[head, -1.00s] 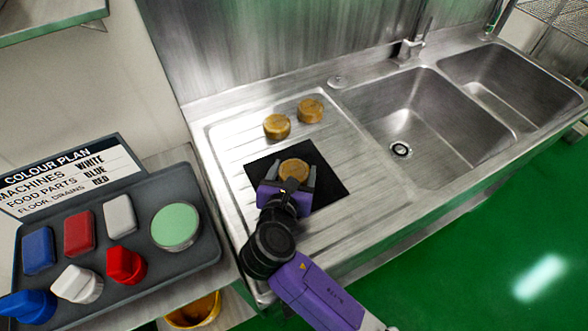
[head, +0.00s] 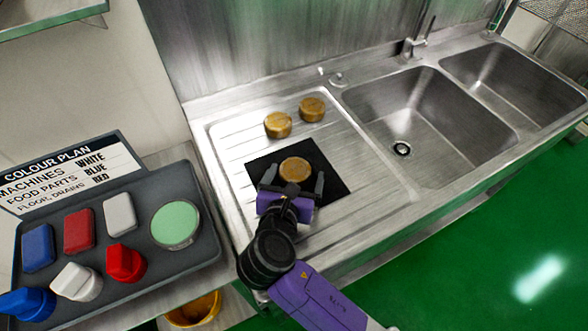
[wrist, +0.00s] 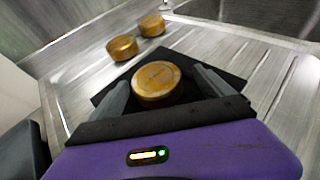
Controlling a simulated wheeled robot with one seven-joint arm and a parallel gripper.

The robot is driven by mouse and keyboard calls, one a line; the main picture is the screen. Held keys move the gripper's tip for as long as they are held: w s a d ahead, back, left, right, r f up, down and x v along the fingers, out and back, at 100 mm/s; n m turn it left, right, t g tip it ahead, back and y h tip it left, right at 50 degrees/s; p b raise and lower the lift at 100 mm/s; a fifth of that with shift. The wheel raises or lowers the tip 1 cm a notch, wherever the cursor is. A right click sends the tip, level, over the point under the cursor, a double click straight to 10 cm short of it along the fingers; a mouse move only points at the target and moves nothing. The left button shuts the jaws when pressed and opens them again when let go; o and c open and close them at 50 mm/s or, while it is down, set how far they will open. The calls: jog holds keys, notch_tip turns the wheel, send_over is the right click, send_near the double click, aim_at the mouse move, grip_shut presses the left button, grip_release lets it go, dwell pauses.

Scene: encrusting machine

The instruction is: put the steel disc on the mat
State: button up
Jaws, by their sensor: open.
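A round disc (head: 295,169), brassy gold in colour rather than plain steel, lies flat on the black mat (head: 330,183) on the ribbed drainboard. In the wrist view the disc (wrist: 156,80) shows a small mark on its top, with the mat (wrist: 222,77) visible around it. My gripper (head: 294,181) is open at the near side of the disc. Its fingertips stand left and right of the disc's near part, and they look clear of it. No other disc here looks plainly like steel.
Two similar gold discs (head: 278,124) (head: 312,109) stand behind the mat. Sink basins (head: 430,115) lie to the right. A dark tray (head: 190,262) with coloured pieces and a green round pad (head: 175,222) is at the left, below a colour plan sign (head: 70,172).

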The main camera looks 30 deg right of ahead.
jog(key=v, duration=1)
jog(key=shift+w+a+r, duration=0.1)
jog(key=shift+w+r, duration=0.05)
jog(key=shift+r, duration=0.15)
